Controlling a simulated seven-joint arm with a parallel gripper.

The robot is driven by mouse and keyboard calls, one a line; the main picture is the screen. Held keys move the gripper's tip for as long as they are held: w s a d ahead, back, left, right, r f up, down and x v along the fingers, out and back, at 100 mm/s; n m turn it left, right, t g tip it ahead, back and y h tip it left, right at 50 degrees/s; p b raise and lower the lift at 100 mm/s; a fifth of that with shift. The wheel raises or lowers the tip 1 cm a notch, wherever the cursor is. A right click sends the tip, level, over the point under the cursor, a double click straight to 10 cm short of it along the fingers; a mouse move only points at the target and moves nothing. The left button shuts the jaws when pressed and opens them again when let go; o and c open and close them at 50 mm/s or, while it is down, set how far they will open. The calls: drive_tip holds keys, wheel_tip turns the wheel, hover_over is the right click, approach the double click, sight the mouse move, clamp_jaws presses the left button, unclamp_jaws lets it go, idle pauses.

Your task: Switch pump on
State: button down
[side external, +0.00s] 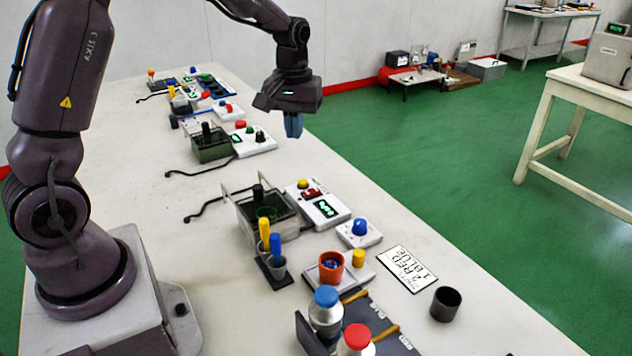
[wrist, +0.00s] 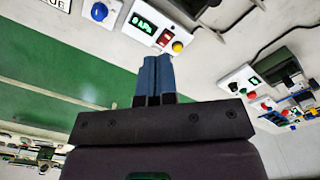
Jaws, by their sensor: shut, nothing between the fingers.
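A white control box (side external: 318,203) on the bench carries a lit green display, a red switch (side external: 312,193) and a yellow button (side external: 303,184). It stands beside a clear-walled chamber (side external: 268,215). In the wrist view the display (wrist: 145,27) seems to read "0 kPa", with the red switch (wrist: 165,37) and yellow button (wrist: 178,46) beside it. No pump label is legible, and the switch's position cannot be told. My gripper (side external: 293,132) is shut and empty, its blue fingers pointing down above the bench's far edge, beyond the box; the closed fingers show in the wrist view (wrist: 155,62).
A second white panel (side external: 254,142) with red, black and green controls stands by a dark green tank (side external: 212,146). The bench's left middle is mostly clear.

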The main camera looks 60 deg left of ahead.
sight(316, 190)
drive_tip(key=w+a+f+n, duration=0.5)
drive_tip(key=w+a+n, duration=0.1)
drive_tip(key=w+n, duration=0.2)
drive_tip(key=shift+w+f+n, duration=0.2)
drive_tip(key=shift+w+n, duration=0.05)
drive_tip(key=shift+n, duration=0.25)
drive_tip(key=shift+a+f, duration=0.1)
wheel_tip(316, 190, down, 14)
drive_tip(key=shift+r, duration=0.1)
drive_tip(key=shift+f, duration=0.3)
